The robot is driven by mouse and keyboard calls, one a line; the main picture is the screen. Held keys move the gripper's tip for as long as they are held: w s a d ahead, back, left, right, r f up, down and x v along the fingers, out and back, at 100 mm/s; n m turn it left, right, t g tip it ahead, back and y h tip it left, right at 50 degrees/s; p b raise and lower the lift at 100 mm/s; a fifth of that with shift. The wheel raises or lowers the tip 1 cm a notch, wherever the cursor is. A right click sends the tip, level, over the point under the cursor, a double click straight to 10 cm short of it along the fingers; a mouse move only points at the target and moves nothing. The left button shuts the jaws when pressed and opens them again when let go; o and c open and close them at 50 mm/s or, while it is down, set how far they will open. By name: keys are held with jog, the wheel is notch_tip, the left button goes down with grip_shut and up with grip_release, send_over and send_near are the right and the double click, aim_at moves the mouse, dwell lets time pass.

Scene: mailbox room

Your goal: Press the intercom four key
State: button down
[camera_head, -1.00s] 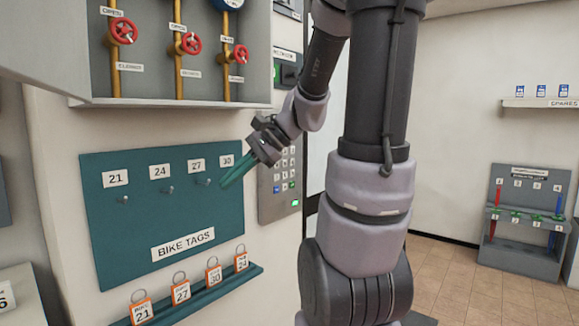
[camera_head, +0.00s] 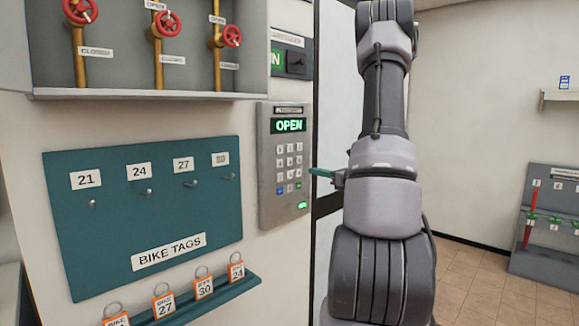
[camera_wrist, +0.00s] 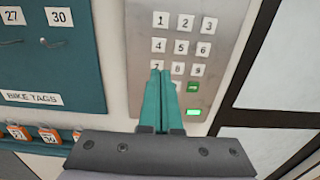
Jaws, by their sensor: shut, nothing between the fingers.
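The grey intercom panel (camera_head: 264,180) is on the wall, and its display (camera_head: 289,125) reads OPEN in green. Its four key (camera_head: 281,163) is at the left of the second key row; in the wrist view the four key (camera_wrist: 158,45) shows clear and uncovered. My gripper (camera_head: 314,171) has green fingers, shut and empty, with tips by the panel's right edge in the head view. In the wrist view my gripper (camera_wrist: 161,73) points up at the keypad, its tips overlapping the row of 7, 8 and 9, below the four key. I cannot tell how far the tips are from the panel.
The teal bike tags board (camera_head: 110,225) with hooks is left of the panel, above a shelf of orange tags (camera_head: 204,287). A grey valve box (camera_head: 150,94) juts out above. The floor at right is clear.

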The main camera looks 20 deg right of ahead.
aim_at(280, 164)
jog(key=x, duration=1.4)
